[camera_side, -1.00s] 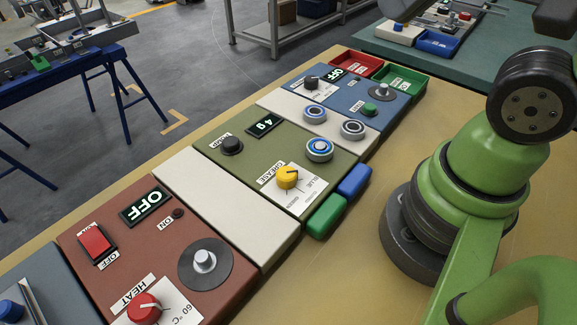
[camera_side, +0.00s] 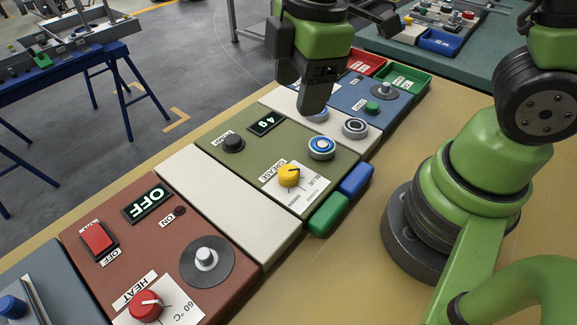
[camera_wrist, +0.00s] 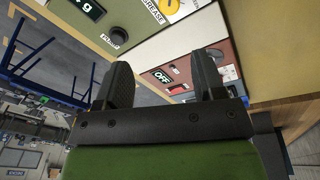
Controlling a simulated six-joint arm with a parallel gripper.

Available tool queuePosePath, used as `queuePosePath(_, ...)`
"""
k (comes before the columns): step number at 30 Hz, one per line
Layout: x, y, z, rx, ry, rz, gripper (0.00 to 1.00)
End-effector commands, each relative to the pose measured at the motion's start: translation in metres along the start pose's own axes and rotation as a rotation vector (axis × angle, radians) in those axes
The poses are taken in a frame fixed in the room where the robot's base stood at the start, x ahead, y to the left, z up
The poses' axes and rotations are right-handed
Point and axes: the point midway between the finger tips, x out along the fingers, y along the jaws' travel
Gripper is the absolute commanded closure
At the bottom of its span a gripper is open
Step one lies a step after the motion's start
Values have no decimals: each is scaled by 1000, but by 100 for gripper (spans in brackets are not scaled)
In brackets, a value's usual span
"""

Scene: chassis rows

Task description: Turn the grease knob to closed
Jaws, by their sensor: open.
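The grease knob (camera_side: 288,176) is a yellow dial with a dark pointer line on a white label, on the olive-green panel (camera_side: 225,160) in the side view. Its pointer aims to the right in the picture. In the wrist view part of the yellow knob (camera_wrist: 172,5) shows at the top edge.
A black pump knob (camera_side: 232,142) and a display (camera_side: 267,122) sit on the olive panel. A blue-ringed button (camera_side: 321,147) stands beside the grease knob. Green (camera_side: 328,214) and blue (camera_side: 356,180) blocks line the panel's near edge. The red heat panel (camera_side: 150,235) lies to the left.

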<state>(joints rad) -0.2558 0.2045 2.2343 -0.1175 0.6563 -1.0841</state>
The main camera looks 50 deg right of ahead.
Motion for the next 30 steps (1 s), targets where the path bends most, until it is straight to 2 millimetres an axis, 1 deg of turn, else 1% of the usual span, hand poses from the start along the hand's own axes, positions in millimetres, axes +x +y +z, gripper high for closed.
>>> queuePosePath(1,17,-2,-4,-110,-32,-33,37)
queuePosePath(3,33,-3,-7,-241,-57,-62,37)
queuePosePath(6,50,-5,-10,-368,-79,-94,37)
queuePosePath(9,58,-6,-10,-431,-88,-109,37)
queuePosePath(14,73,-8,-9,-446,-91,-115,37)
queuePosePath(24,130,-14,-2,-441,-93,-116,37)
queuePosePath(30,151,-15,0,-440,-91,-112,37)
